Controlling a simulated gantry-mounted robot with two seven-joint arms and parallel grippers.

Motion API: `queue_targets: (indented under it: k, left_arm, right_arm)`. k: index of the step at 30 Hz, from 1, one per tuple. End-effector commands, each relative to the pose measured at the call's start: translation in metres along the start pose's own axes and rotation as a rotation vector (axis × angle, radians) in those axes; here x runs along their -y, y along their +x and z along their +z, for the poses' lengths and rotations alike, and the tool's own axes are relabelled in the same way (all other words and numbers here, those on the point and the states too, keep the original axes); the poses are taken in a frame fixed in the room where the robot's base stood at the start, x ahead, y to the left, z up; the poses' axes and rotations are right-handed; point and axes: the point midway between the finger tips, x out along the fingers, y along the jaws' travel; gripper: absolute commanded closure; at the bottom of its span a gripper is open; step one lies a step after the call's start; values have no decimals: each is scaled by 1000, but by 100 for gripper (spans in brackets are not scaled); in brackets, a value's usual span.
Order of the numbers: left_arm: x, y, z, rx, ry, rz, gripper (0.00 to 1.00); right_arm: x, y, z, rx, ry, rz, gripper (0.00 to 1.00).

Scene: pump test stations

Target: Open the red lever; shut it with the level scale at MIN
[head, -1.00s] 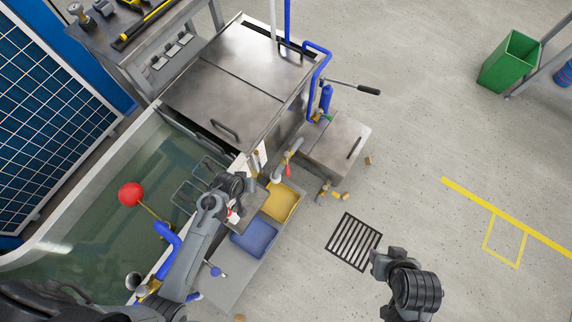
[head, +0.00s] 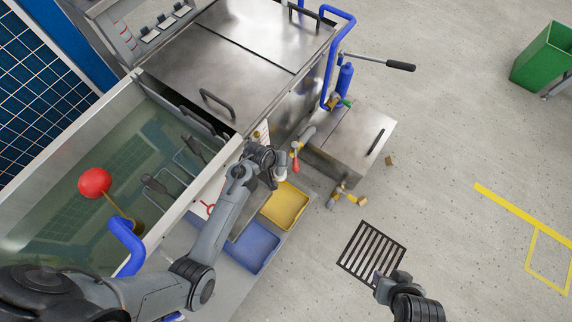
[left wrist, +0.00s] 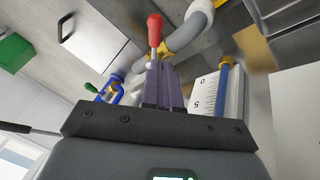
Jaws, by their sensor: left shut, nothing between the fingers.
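The red lever (head: 296,162) sits on the grey pipe (head: 306,136) beside the tank's right corner. In the left wrist view the red lever (left wrist: 154,30) shows just past the fingertips, which are shut and empty. My left gripper (head: 278,178) is a little left of and below the lever in the head view; I cannot tell whether it touches it. The level scale (left wrist: 206,92), a white strip marked 0 and 5, is beside a blue column (left wrist: 223,85) in the wrist view. No MIN mark is readable. My right gripper (head: 383,282) is over the floor; its jaws are unclear.
A yellow tray (head: 300,190) and a blue tray (head: 277,262) lie below the left gripper. A steel box (head: 375,128) and a blue hand pump (head: 344,78) stand to the right. A red float (head: 95,182) is in the water tank. Open floor lies further right.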

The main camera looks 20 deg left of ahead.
Motion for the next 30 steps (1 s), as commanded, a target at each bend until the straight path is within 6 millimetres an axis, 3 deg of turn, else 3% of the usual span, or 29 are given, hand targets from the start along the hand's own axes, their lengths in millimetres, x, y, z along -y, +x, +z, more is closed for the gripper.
queue_targets:
  k: [18,30]
  left_arm:
    - [2,86,1,0,1,-1,100]
    - [1,96,0,-1,0,-1,100]
  right_arm:
    - [2,60,19,0,-1,0,57]
    - [2,67,21,0,-1,0,57]
